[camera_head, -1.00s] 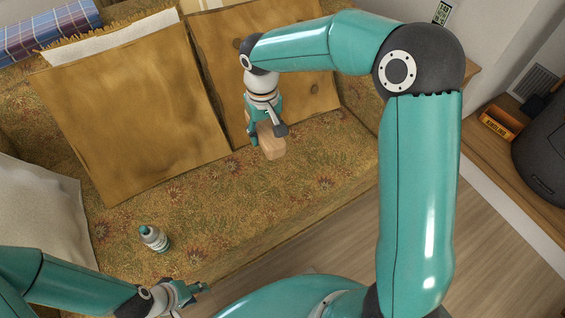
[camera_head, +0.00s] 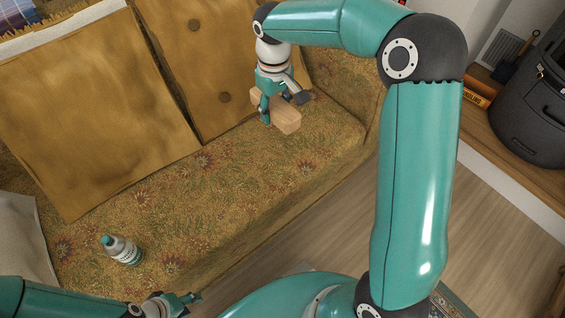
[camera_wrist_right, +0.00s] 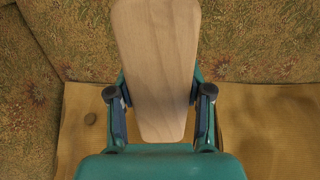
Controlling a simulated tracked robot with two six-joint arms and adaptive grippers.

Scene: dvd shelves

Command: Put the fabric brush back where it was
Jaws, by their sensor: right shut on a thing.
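The fabric brush (camera_head: 286,118) has a pale wooden back. My right gripper (camera_head: 281,103) is shut on it, above the right end of the sofa seat (camera_head: 225,185). In the right wrist view the brush (camera_wrist_right: 158,60) lies between the two fingers of the gripper (camera_wrist_right: 160,108), its wide end pointing away. Its bristle side is hidden, and I cannot tell whether it touches the seat. My left gripper (camera_head: 182,303) is at the bottom left edge, apart from everything; its fingers are too small to judge.
A white bottle with a teal cap (camera_head: 122,250) lies on the seat at the left. Mustard cushions (camera_head: 90,105) lean on the sofa back. A dark bin (camera_head: 545,110) and an orange box (camera_head: 476,92) stand at the right. The wooden floor (camera_head: 320,220) before the sofa is clear.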

